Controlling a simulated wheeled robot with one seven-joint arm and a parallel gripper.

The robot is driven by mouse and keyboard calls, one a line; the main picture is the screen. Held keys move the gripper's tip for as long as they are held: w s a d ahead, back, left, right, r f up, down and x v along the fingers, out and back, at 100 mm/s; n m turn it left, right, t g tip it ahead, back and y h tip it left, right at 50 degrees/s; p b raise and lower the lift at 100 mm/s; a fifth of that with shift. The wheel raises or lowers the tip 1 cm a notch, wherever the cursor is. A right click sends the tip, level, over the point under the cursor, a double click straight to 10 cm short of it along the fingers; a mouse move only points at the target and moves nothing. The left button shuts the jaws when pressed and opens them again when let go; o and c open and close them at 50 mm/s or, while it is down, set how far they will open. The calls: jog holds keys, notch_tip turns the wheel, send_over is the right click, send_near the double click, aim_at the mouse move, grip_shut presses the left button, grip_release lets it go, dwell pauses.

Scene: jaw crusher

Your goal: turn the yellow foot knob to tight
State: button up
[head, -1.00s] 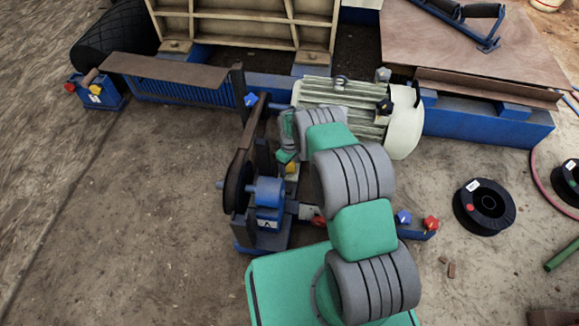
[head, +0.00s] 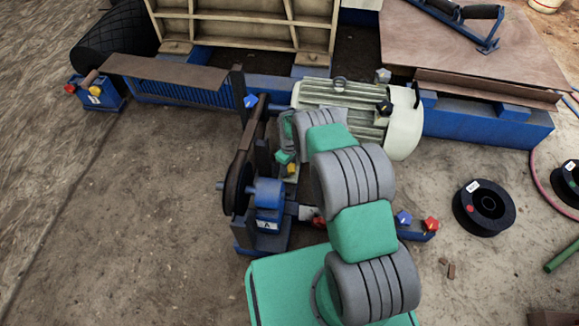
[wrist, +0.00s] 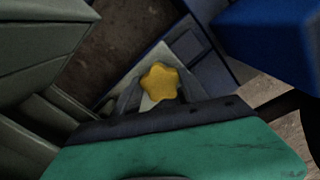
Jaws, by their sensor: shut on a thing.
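The yellow foot knob (wrist: 160,83) is star-shaped and sits on a pale plate in the wrist view. In the head view the yellow knob (head: 292,169) shows small beside the motor's lower left end. My gripper (wrist: 157,92) is shut on the knob, with a dark finger at each side of it. In the head view my gripper (head: 285,157) is a small green shape right by the knob, partly hidden by my wrist. I cannot read any tight mark.
The cream motor (head: 345,108) stands behind my arm. A belt and pulley (head: 238,185) and a blue block (head: 267,193) stand close on the left. Other coloured knobs, blue (head: 404,217) and red (head: 431,224), are at the right. Open ground lies left.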

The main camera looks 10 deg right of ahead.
jog(key=shift+f+m, duration=0.1)
jog(key=shift+m, duration=0.2)
jog(key=m+b, duration=0.2)
jog(key=m, duration=0.1)
jog(key=shift+a+b, duration=0.1)
jog(key=shift+b, duration=0.2)
jog(key=m+b, duration=0.2)
jog(key=m, duration=0.3)
jog(key=shift+s+m, duration=0.1)
jog(key=shift+m, duration=0.3)
jog(key=m+b, duration=0.1)
jog(key=m, duration=0.3)
jog(key=shift+a+m, duration=0.15)
jog(key=shift+m, duration=0.15)
jog(key=shift+m+b, duration=0.5)
jog(key=shift+m, duration=1.4)
jog(key=o, duration=1.4)
jog(key=shift+c, duration=0.2)
